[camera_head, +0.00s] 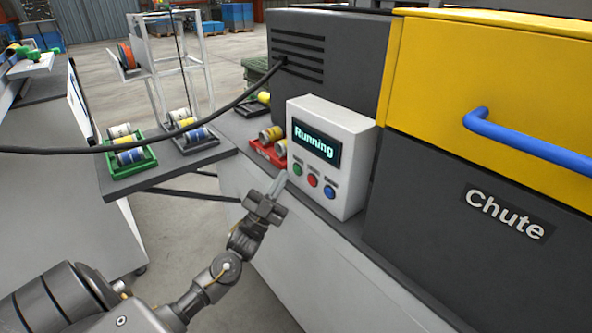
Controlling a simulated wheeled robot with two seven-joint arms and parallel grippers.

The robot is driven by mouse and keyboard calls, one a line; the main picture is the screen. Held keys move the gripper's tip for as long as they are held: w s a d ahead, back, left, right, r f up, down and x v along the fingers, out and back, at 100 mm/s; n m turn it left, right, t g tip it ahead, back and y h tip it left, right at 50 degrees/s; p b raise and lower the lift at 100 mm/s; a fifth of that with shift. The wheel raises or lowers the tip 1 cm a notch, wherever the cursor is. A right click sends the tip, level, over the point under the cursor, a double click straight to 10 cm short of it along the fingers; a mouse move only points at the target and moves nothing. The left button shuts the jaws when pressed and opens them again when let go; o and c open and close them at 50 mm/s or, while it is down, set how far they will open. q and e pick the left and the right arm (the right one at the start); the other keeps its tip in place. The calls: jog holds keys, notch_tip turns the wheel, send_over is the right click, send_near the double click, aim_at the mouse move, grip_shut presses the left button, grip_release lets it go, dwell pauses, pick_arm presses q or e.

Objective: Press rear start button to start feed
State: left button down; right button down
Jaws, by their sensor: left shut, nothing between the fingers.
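A white control box (356,137) stands on the ledge at the machine's side. Its dark screen (315,145) reads "Running" in bright letters. Below the screen are a green button (297,170), a red button (313,181) and a blue button (329,192) in a row, with small labels I cannot read. My left gripper (277,182) is shut and empty, its fingertips pointing up just left of and below the green button. I cannot tell whether the tips touch the box. My right gripper is not in view.
A yellow and dark machine marked "Chute" (505,212) with a blue handle (530,150) fills the right. A black cable (200,127) crosses above my arm. A red tray (262,151) sits left of the box. A green tray (134,166) with cylinders lies further left.

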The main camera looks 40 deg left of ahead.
pick_arm(q)
jog(key=s, duration=0.2)
jog(key=s+a+p, duration=0.1)
jog(key=s, duration=0.1)
jog(key=shift+s+a, duration=0.1)
jog(key=shift+a, duration=0.05)
dwell(0.8)
